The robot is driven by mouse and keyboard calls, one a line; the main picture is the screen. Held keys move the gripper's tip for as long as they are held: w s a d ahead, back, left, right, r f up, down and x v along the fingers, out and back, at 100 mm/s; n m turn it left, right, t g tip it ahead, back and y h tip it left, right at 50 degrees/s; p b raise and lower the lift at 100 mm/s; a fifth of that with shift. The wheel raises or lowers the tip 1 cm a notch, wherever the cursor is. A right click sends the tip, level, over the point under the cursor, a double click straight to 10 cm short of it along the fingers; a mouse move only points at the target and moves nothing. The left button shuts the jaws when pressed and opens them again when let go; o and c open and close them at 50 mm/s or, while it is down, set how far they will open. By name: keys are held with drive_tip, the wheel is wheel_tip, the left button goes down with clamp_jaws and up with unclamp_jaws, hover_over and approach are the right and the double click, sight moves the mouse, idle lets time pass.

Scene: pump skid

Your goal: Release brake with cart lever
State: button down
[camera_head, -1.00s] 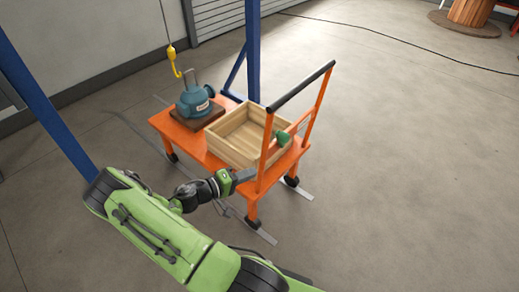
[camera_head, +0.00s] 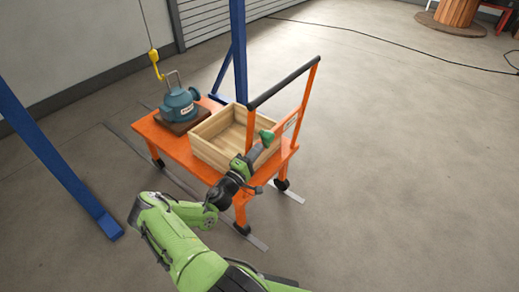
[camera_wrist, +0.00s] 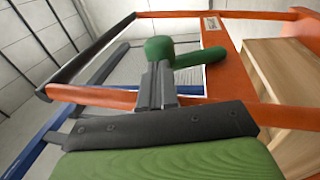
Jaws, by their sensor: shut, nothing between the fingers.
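The orange cart (camera_head: 172,147) stands on the floor rails with its handle frame (camera_head: 310,88) on the right. A green knob (camera_head: 266,136), apparently the end of the cart lever, sits between the frame's posts beside the wooden crate. In the wrist view the green knob (camera_wrist: 160,48) has a short green bar going right to an orange plate. My gripper (camera_head: 257,151) is close to the knob, by the near post. In the wrist view the gripper's fingers (camera_wrist: 158,82) are shut and empty, with tips at the knob's lower edge. I cannot tell whether they touch it.
The crate (camera_head: 208,157) and a teal pump (camera_head: 177,103) ride on the cart. A yellow hook (camera_head: 155,66) hangs over the pump. Blue posts (camera_head: 238,50) stand behind and at left.

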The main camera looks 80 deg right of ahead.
sight(265, 137)
drive_tip(key=shift+x, duration=1.05)
drive_tip(key=p, duration=0.1)
drive_tip(key=r+y+p, duration=0.1)
drive_tip(key=shift+s+d+r+p, duration=0.15)
drive_tip(key=shift+d+r+p, duration=0.1)
drive_tip(key=shift+d+p, duration=0.15)
drive_tip(key=shift+s+d+r+p, duration=0.1)
drive_tip(key=shift+d+r+p, duration=0.1)
drive_tip(key=shift+p, duration=0.15)
drive_tip(key=shift+s+d+t+y, duration=0.2)
drive_tip(key=shift+d+t+y, duration=0.1)
drive_tip(key=shift+d, duration=0.1)
drive_tip(key=shift+w, duration=0.1)
